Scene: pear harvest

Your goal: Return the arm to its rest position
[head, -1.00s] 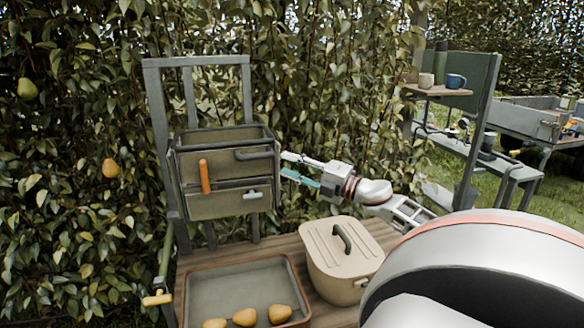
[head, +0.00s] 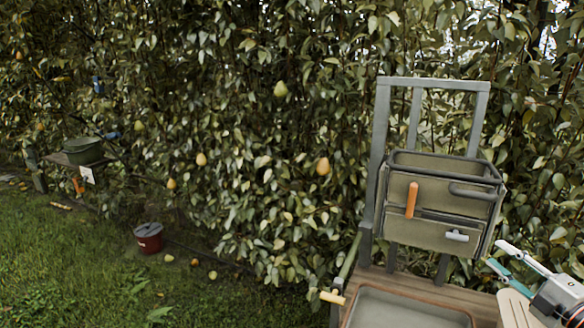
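My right gripper (head: 498,255) is at the right edge of the head view, just right of the lower part of a grey-green tool caddy (head: 430,232). Its two fingers, one pale and one with teal, are spread apart with nothing between them. The rest of my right arm is cut off by the frame edge. My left gripper is not in view.
The caddy hangs on a grey frame (head: 381,130) above a wooden bench with a shallow tray (head: 400,306). Part of a beige lid (head: 512,308) lies below my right gripper. A leafy hedge with pears (head: 323,166) fills the back.

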